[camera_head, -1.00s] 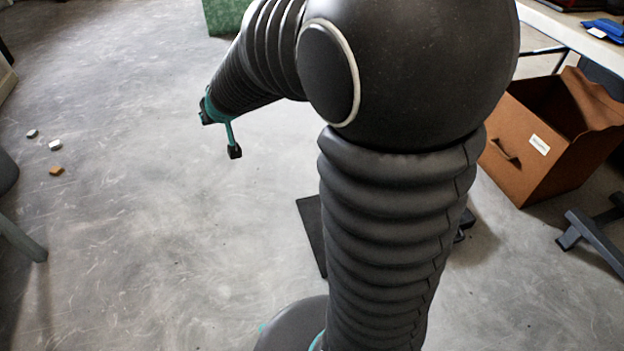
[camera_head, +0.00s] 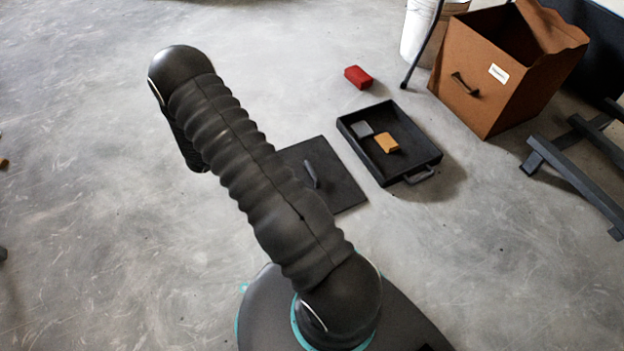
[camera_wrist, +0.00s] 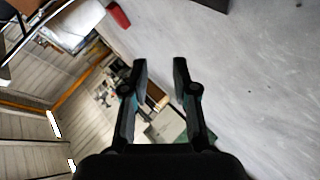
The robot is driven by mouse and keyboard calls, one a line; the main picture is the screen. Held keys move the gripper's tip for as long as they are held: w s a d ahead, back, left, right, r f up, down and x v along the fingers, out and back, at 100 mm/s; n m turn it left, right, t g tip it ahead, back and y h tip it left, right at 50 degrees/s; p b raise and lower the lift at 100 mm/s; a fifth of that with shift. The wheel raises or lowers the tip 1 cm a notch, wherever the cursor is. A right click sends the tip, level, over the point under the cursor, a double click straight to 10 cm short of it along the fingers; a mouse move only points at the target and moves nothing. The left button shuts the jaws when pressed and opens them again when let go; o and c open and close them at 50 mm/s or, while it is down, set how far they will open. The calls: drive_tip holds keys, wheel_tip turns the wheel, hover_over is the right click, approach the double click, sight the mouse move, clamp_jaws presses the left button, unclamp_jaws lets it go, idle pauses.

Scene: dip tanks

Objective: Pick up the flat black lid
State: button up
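The flat black lid (camera_head: 338,182) lies on the grey floor in the head view, with a raised handle on top. My arm covers its left part. My gripper (camera_wrist: 160,65) is open and empty in the wrist view, its two fingers apart. The lid cannot be made out in the wrist view. My gripper is hidden behind my arm in the head view, so its distance from the lid cannot be told.
A black tray (camera_head: 430,158) right of the lid holds a grey block (camera_head: 362,129) and an orange block (camera_head: 387,143). A red block (camera_head: 358,77), a brown box (camera_head: 490,105) and a white bucket (camera_head: 418,35) stand beyond. Floor at left is mostly clear.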

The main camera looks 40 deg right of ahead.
sight(311, 170)
drive_tip(key=s+d+f+g+h, duration=0.1)
drive_tip(key=s+f, duration=0.2)
drive_tip(key=s+f+g+h, duration=0.1)
drive_tip(key=s+f+g, duration=0.1)
drive_tip(key=s+f, duration=0.1)
drive_tip(key=s+d+f+g+h+b, duration=0.1)
drive_tip(key=s+f, duration=0.3)
drive_tip(key=shift+s+d+f+n+g, duration=0.1)
drive_tip(key=shift+s+d+n+g, duration=0.1)
drive_tip(key=shift+d+n+g, duration=0.15)
drive_tip(key=shift+s+d+f+g, duration=0.2)
drive_tip(key=shift+s+d+g, duration=0.05)
drive_tip(key=shift+s, duration=0.05)
drive_tip(key=x, duration=0.8)
drive_tip(key=shift+b, duration=0.35)
drive_tip(key=x, duration=0.4)
drive_tip(key=shift+s+d+f+b, duration=0.15)
drive_tip(key=shift+s+f+b, duration=0.05)
drive_tip(key=shift+s+b, duration=0.15)
drive_tip(key=shift+d+f, duration=0.1)
drive_tip(key=shift+d, duration=0.4)
clamp_jaws()
